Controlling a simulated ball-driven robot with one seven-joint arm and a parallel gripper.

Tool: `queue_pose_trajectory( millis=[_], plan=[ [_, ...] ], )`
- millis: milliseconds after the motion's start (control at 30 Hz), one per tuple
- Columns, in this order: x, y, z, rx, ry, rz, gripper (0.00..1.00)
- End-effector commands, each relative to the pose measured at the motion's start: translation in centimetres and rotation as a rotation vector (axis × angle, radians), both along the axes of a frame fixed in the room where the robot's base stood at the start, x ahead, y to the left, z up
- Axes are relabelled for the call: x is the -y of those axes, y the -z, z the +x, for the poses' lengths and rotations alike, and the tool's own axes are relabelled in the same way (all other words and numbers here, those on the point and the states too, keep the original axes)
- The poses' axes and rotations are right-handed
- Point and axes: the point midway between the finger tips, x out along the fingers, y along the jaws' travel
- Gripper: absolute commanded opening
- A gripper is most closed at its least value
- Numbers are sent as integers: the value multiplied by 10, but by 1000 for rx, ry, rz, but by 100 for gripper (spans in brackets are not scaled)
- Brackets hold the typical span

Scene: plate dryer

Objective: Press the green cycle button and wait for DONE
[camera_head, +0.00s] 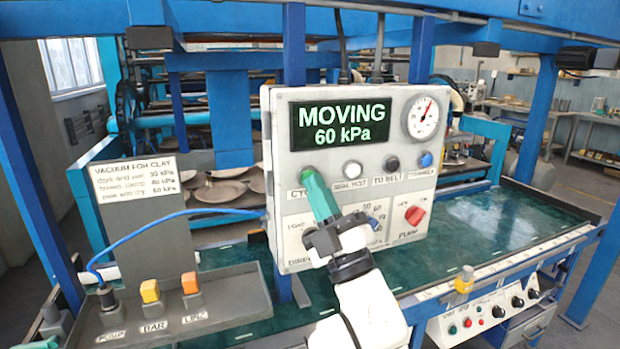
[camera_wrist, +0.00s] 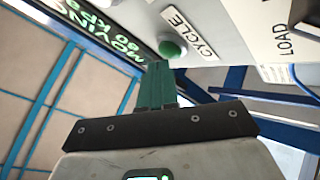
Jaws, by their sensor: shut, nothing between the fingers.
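The control panel (camera_head: 290,215) stands in the middle of the head view. Its display (camera_head: 342,121) reads MOVING, 60 kPa. The green cycle button (camera_wrist: 172,48) shows in the wrist view as a round knob beside the CYCLE label. In the head view my fingers largely cover the button and part of its label. My gripper (camera_head: 309,176) is shut and empty, its green fingers pointing up at the button. In the wrist view its fingertips (camera_wrist: 158,66) are very close to the button; I cannot tell whether they touch it.
White (camera_head: 353,169), dark (camera_head: 392,164) and blue (camera_head: 426,160) buttons sit right of the cycle button. A red knob (camera_head: 415,215) and a dial gauge (camera_head: 423,117) are on the panel. A sign (camera_head: 136,186) and a tray with plugs (camera_head: 238,305) stand left.

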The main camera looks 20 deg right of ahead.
Motion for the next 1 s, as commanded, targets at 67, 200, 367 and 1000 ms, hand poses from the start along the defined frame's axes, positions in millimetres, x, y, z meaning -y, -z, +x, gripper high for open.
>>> queue_pose_trajectory(
  millis=[67,200,367,1000],
  plan=[
    [0,0,-4,0,0,0,0],
    [0,0,-9,1,0,1,0],
    [0,0,-9,1,-1,1,0],
    [0,0,-52,0,-1,1,0]
  ],
)
